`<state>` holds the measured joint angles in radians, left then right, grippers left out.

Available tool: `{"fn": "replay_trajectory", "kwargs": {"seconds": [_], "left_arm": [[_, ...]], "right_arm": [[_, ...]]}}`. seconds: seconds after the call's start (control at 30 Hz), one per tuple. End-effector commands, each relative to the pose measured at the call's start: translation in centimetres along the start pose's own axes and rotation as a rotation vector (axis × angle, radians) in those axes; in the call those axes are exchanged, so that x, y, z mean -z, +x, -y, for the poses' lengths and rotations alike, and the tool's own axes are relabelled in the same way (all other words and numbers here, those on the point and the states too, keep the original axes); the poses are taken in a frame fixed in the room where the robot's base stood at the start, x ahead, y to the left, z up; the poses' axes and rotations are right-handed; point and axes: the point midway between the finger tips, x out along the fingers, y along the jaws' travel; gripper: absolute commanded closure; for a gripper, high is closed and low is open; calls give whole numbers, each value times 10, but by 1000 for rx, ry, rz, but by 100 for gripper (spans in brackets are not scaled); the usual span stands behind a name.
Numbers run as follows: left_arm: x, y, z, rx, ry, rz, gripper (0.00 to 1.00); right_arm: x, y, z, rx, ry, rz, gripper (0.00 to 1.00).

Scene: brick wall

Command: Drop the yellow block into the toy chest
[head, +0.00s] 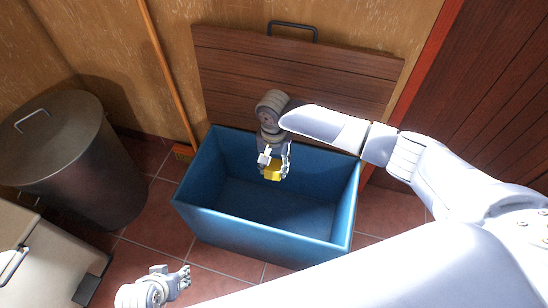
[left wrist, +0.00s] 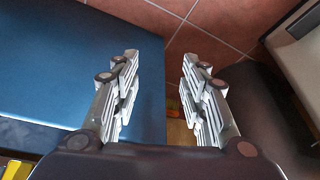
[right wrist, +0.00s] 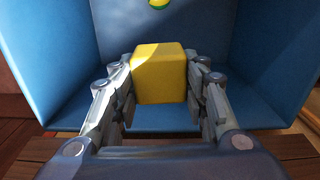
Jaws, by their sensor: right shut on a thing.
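The toy chest (head: 190,205) is a blue open box on the tiled floor, with its brown wooden lid (head: 225,65) raised against the wall. My right gripper (head: 273,168) is shut on the yellow block (head: 272,172) and holds it over the chest's opening. In the right wrist view the yellow block (right wrist: 160,75) sits between both fingers, with the blue chest walls around it. My left gripper (head: 184,278) is empty, in front of the chest at the lower left. In the left wrist view its fingers (left wrist: 160,90) stand apart.
A dark metal bin (head: 90,165) with a handled lid stands left of the chest. A pale bin (head: 45,265) is at the lower left. Red tiled floor lies clear in front.

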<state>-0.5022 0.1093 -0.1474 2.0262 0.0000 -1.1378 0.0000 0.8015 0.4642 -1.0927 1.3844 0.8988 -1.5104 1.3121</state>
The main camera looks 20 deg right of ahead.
Motion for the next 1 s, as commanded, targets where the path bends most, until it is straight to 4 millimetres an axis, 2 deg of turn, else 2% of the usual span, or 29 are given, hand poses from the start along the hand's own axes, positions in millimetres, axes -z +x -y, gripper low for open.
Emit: {"fn": "replay_trajectory", "kwargs": {"seconds": [0.1, 0.23, 0.47, 1.0], "left_arm": [[-22, -5, 2, 3, -4, 91, 60], [-30, -7, 3, 5, -5, 122, 60], [-20, -28, 4, 8, -7, 106, 60], [-5, -105, 7, 14, -11, 58, 60]], "right_arm": [[-2, 2, 0, 2, 14, 0, 83], [-2, 6, 0, 1, 19, 0, 83], [-2, 13, 0, 2, 19, -1, 83], [-2, 30, -1, 1, 18, -1, 83]]}}
